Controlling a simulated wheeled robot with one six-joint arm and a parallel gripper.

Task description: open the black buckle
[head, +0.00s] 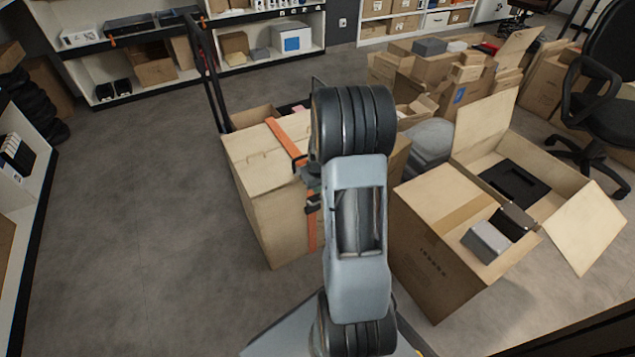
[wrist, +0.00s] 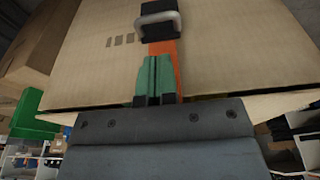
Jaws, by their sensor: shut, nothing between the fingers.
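The black buckle (wrist: 160,20) shows at the top of the wrist view, with a grey metal loop across it. It sits on an orange strap (wrist: 163,47) that runs over a cardboard carton (wrist: 225,50). My gripper (wrist: 157,62) has green fingers, closed together with nothing between them. In the picture, the fingertips are just below the buckle, over the strap; a small gap shows, and I cannot tell whether they touch the strap. In the head view, the strapped carton (head: 262,195) stands left of my arm, which hides part of its side and strap.
An open carton (head: 440,235) with a grey box (head: 487,241) on it stands to the right. More cartons (head: 470,75) are piled behind. A black office chair (head: 600,90) is at the far right. The floor (head: 140,200) on the left is clear.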

